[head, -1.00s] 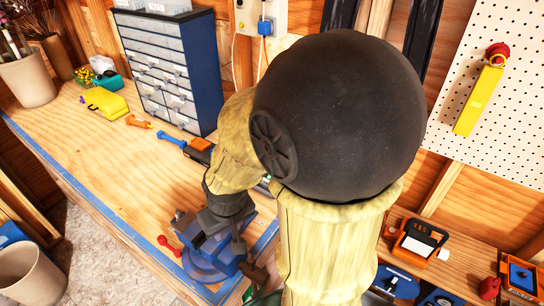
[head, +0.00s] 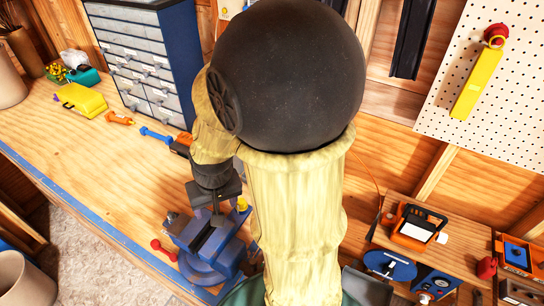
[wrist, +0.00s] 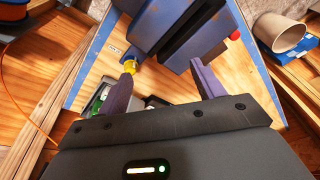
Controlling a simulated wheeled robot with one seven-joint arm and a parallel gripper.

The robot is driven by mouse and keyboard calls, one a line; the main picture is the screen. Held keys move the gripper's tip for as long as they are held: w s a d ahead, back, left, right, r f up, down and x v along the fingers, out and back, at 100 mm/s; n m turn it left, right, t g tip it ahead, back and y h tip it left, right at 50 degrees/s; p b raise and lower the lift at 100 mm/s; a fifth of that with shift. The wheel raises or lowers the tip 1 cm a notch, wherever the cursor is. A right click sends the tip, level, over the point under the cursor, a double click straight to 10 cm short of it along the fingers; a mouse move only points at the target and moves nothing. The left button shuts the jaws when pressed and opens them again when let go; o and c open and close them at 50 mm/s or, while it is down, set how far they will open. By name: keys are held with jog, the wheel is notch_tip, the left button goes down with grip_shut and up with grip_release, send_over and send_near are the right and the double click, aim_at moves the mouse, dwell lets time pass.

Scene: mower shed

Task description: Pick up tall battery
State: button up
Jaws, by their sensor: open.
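My gripper (head: 210,212) is open, pointing down just above the blue vise (head: 205,268) at the bench edge. In the wrist view its two purple fingers (wrist: 163,66) are apart, with the vise's blue and dark body (wrist: 190,30) beyond them. A small yellow piece (wrist: 130,66) shows at the left fingertip; it also appears right of the gripper in the head view (head: 241,204). Small green and dark items (wrist: 100,98) lie partly hidden behind the left finger. I cannot make out for certain which thing is the tall battery. Nothing is visibly held.
A blue drawer cabinet (head: 140,60) stands at the back of the workbench (head: 90,150). A yellow case (head: 80,99) and orange-handled tools lie left. An orange device (head: 418,228) and other gear sit on the right. My arm hides part of the bench. The bench's left front is clear.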

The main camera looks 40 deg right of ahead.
jog(key=w+d+f+m+b, duration=0.2)
jog(key=w+d+f+m, duration=0.3)
jog(key=d+m, duration=0.4)
jog(key=d+f+m+t+y+b, duration=0.1)
jog(key=d+f+m, duration=0.3)
jog(key=d+m, duration=0.6)
jog(key=d+f+m+t+y+b, duration=0.1)
jog(key=d+f+m, duration=0.3)
jog(key=d+m, duration=0.6)
jog(key=d+t+b, duration=0.1)
jog(key=d, duration=0.7)
jog(key=shift+w+d+f+t, duration=0.15)
jog(key=shift+t, duration=0.25)
jog(key=w+a+p, duration=0.1)
jog(key=w, duration=0.2)
jog(key=w+a+p, duration=0.1)
jog(key=w, duration=0.2)
jog(key=w+a+p, duration=0.1)
jog(key=w+a, duration=0.1)
jog(key=w, duration=0.1)
jog(key=shift+w, duration=0.4)
